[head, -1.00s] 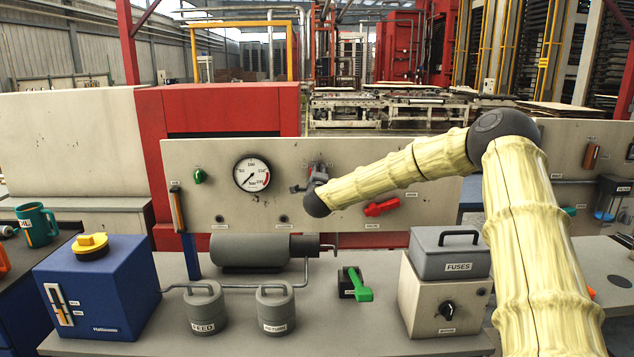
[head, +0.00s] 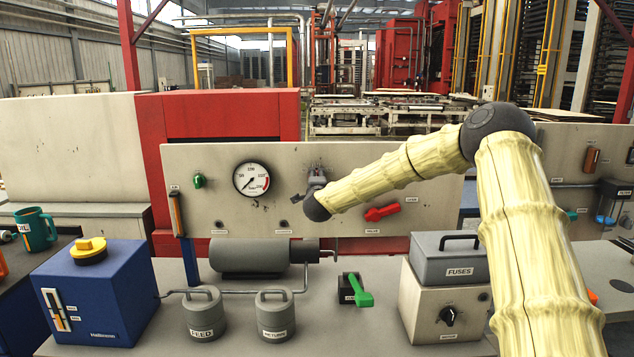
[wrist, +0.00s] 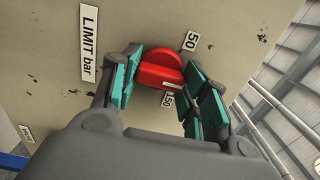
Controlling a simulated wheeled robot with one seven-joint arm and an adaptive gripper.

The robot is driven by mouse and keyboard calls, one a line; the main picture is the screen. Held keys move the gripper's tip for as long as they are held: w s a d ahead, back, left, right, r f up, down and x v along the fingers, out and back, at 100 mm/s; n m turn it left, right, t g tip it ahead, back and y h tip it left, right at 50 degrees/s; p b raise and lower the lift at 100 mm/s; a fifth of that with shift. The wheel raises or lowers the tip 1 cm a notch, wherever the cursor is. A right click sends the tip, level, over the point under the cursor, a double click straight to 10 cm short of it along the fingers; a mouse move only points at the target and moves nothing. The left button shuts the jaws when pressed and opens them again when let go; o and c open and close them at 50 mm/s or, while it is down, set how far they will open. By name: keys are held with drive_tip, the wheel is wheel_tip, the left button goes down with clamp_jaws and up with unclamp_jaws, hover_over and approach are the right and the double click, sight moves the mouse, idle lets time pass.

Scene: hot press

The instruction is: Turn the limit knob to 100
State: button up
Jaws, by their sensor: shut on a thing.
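The red limit knob (wrist: 160,68) shows in the wrist view on the beige panel, between the two teal-padded fingers of my gripper (wrist: 166,83). My gripper is shut on it. The "LIMIT bar" label (wrist: 89,44) is left of the knob. A "50" label (wrist: 191,40) sits at its upper right and a "150" label (wrist: 168,99) just below it. The knob's pointer position is hard to read. In the head view my gripper (head: 314,185) is at the panel right of the gauge, and it hides most of the knob.
The pressure gauge (head: 251,180) is left of my gripper, with its needle pointing lower left. A red valve handle (head: 381,212) is close by at lower right under my forearm. A grey cylinder (head: 250,258) lies below the panel.

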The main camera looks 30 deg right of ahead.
drive_tip(key=o, duration=1)
drive_tip(key=shift+f, duration=0.1)
drive_tip(key=shift+s+a, duration=0.1)
drive_tip(key=v, duration=1.1)
drive_tip(key=shift+s, duration=0.4)
drive_tip(key=shift+a+f, duration=0.1)
